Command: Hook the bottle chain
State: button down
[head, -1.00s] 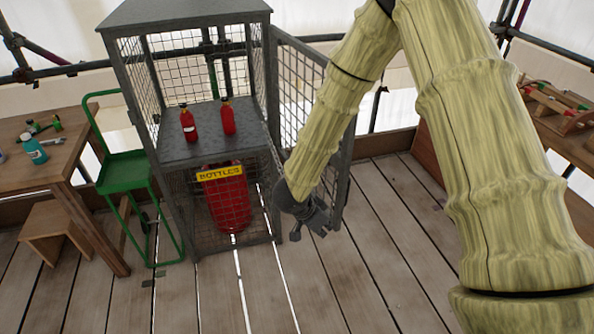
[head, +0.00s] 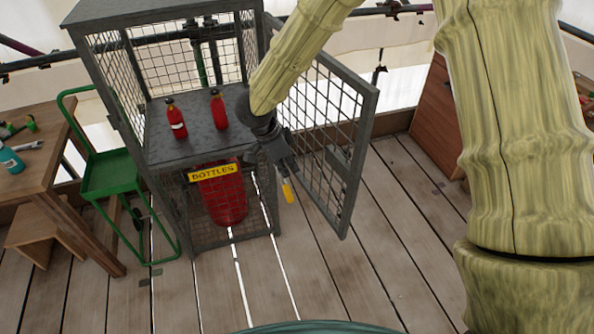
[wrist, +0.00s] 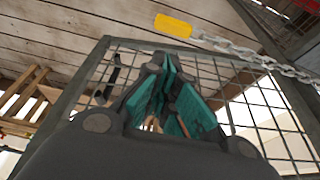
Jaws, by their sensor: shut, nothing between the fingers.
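The bottle chain (wrist: 240,48) is a grey link chain with a yellow tag (wrist: 175,25) at its end. In the wrist view it runs from the tag toward the right edge, apart from my fingers. The yellow tag (head: 288,192) hangs just below my gripper in the head view. My gripper (head: 283,163) is shut and empty, at the cage's open front right side. Its teal finger pads (wrist: 165,85) show in the wrist view. The wire cage (head: 190,165) holds two red bottles (head: 176,118) (head: 218,110) on its shelf. A hook is not clearly seen.
The cage's mesh door (head: 345,165) stands open to the right of my gripper. A large red cylinder (head: 222,200) stands below the shelf, behind a yellow BOTTLES sign (head: 213,173). A green trolley (head: 110,175) and wooden table (head: 45,180) are at left. Floor boards in front are clear.

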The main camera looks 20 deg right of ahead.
jog(key=p+x, duration=0.2)
jog(key=x, duration=0.8)
jog(key=shift+w, duration=0.4)
jog(key=shift+r, duration=0.1)
